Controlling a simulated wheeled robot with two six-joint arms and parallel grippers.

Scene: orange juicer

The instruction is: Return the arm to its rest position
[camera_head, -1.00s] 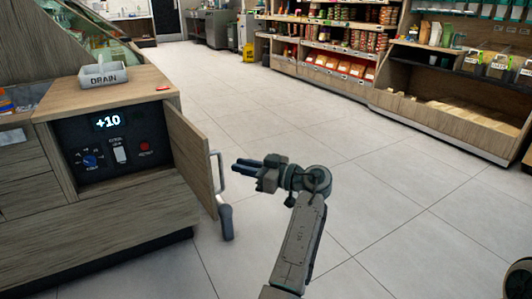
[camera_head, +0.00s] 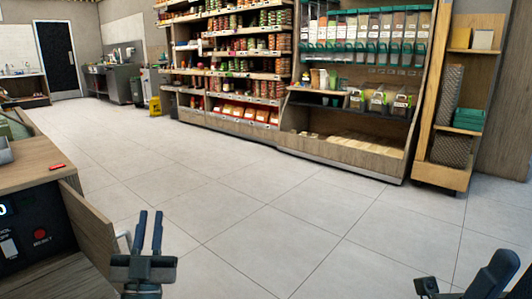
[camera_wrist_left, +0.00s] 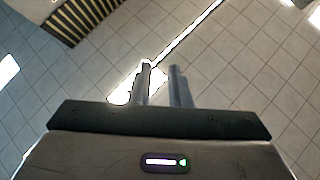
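My left gripper (camera_head: 150,214) points away from me over the floor, low and left of centre in the head view. Its two fingers are apart with nothing between them. The left wrist view also shows the fingers (camera_wrist_left: 161,68) with an empty gap, above floor tiles. The gripper appears just right of the open cabinet door (camera_head: 90,232) and its handle (camera_head: 123,242); whether they touch is not clear. Dark parts of my right arm (camera_head: 495,275) show at the bottom right corner; the state of its gripper cannot be made out.
The wooden counter (camera_head: 30,165) with a control panel and red reset button (camera_head: 40,235) stands at the left edge. Stocked shelves (camera_head: 240,70) and a bulk-food rack (camera_head: 360,90) line the back. A yellow floor sign (camera_head: 155,106) stands far off. The middle floor is clear.

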